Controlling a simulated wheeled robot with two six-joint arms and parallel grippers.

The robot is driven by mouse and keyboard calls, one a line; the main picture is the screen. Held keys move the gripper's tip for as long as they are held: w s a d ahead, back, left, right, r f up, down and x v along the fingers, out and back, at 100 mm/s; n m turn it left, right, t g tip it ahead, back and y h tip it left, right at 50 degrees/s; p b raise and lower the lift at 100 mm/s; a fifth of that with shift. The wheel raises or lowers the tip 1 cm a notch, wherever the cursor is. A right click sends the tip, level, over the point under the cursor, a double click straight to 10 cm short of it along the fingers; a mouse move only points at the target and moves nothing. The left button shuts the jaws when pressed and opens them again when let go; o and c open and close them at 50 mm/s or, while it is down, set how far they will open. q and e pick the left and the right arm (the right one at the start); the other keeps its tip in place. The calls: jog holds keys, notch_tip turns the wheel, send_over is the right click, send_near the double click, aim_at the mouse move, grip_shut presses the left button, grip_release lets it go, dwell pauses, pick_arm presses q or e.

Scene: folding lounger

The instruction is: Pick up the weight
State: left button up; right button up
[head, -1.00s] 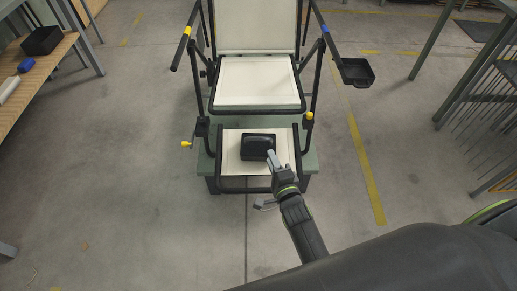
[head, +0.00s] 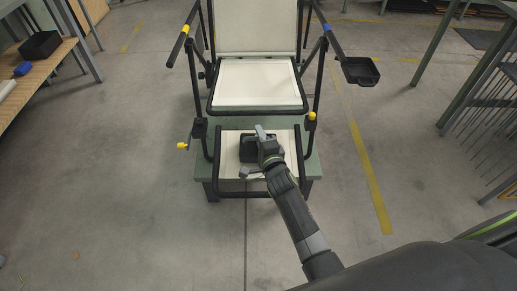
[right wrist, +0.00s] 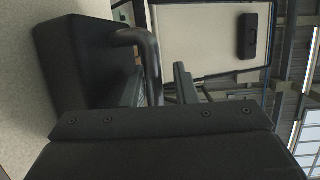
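The weight (head: 247,150) is a dark block lying on the pale footrest panel at the lounger's near end. In the right wrist view the weight (right wrist: 75,60) fills the upper left, and its curved grey bar handle (right wrist: 146,50) shows. My right gripper (head: 264,134) is over the weight in the head view and hides part of it. In the right wrist view the right gripper (right wrist: 160,82) is open, with the handle between its fingers and a gap to the right finger. My left gripper is in neither view.
The lounger's seat (head: 258,82) and black frame rise behind the footrest. A black tray (head: 360,71) hangs at its right. A wooden bench (head: 32,83) with a black bin (head: 40,44) stands left.

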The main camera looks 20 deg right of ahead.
jog(key=shift+w+r, duration=0.1)
grip_shut()
jog(key=shift+r, duration=0.1)
dwell(1.1)
jog(key=shift+r, duration=0.1)
